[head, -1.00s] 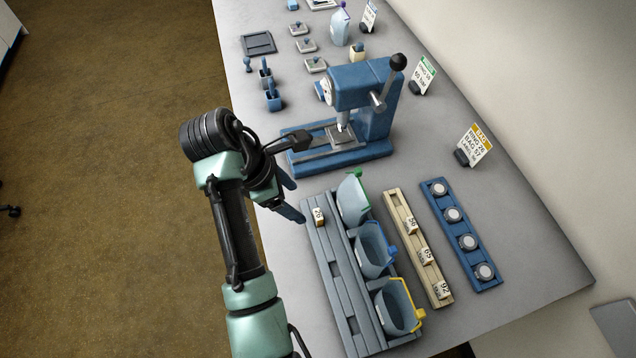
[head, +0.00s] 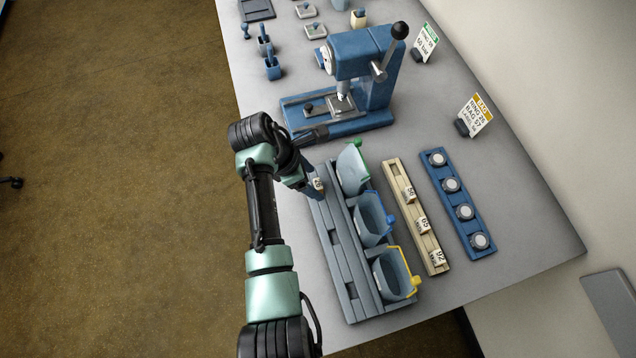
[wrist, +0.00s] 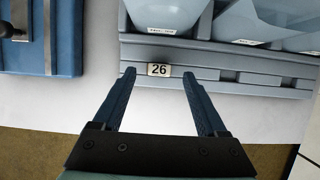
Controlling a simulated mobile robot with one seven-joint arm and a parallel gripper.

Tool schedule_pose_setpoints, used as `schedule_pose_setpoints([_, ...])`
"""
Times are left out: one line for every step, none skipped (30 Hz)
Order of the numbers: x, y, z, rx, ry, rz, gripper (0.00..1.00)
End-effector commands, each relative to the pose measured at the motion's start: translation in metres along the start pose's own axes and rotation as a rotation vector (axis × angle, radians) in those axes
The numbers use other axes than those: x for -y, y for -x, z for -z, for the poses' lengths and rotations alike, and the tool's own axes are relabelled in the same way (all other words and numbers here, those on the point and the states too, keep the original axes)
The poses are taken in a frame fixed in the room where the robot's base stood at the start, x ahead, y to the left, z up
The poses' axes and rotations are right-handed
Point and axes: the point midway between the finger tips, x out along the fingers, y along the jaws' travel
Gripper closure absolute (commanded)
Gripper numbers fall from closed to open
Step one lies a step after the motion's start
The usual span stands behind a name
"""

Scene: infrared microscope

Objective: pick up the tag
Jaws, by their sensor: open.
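A small tag marked 26 (wrist: 159,70) sits in the front strip of the grey rack (wrist: 230,62). In the head view the tag (head: 319,184) is at the rack's far left end, partly hidden by my gripper (head: 311,186). In the wrist view my open gripper (wrist: 159,76) has one fingertip on each side of the tag, with a gap to both fingers. The jaws hold nothing. I cannot tell how high the fingertips are above the rack. Other tags, marked 58 (head: 409,193), 65 (head: 423,224) and 92 (head: 438,257), stand in a beige rack (head: 414,211).
Blue-grey pouches (head: 373,220) stand in the grey rack right behind the tag. A blue press (head: 362,75) stands beyond the rack. A blue strip (head: 458,200) holds several round pieces. A yellow-headed sign (head: 475,115) stands at the right.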

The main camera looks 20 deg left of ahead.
Motion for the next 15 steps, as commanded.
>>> schedule_pose_setpoints([0.000,-0.005,0.001,0.000,0.001,0.002,0.25])
schedule_pose_setpoints([0.000,-0.010,0.001,0.000,0.001,0.003,0.25])
schedule_pose_setpoints([-0.001,-0.015,0.001,0.000,0.000,0.001,0.25])
schedule_pose_setpoints([-0.001,-0.018,0.001,0.000,0.000,0.002,0.25])
schedule_pose_setpoints([-0.001,-0.021,0.001,0.000,0.000,0.000,0.25])
schedule_pose_setpoints([-0.001,-0.023,0.001,0.000,0.000,0.000,0.25])
schedule_pose_setpoints([-0.001,-0.025,0.001,0.000,0.000,0.000,0.25])
schedule_pose_setpoints([-0.001,-0.026,0.001,0.000,-0.001,-0.001,0.25])
schedule_pose_setpoints([-0.001,-0.026,0.001,0.000,-0.001,-0.001,0.25])
schedule_pose_setpoints([-0.001,-0.027,0.001,0.000,-0.001,-0.002,0.25])
schedule_pose_setpoints([-0.001,-0.027,0.001,0.000,-0.001,-0.002,0.25])
schedule_pose_setpoints([-0.001,-0.027,0.001,0.000,-0.001,-0.002,0.25])
schedule_pose_setpoints([-0.001,-0.027,0.001,0.000,-0.001,-0.002,0.25])
schedule_pose_setpoints([-0.001,-0.027,0.001,0.000,-0.001,-0.002,0.25])
schedule_pose_setpoints([-0.001,-0.027,0.001,0.000,-0.001,-0.002,0.27])
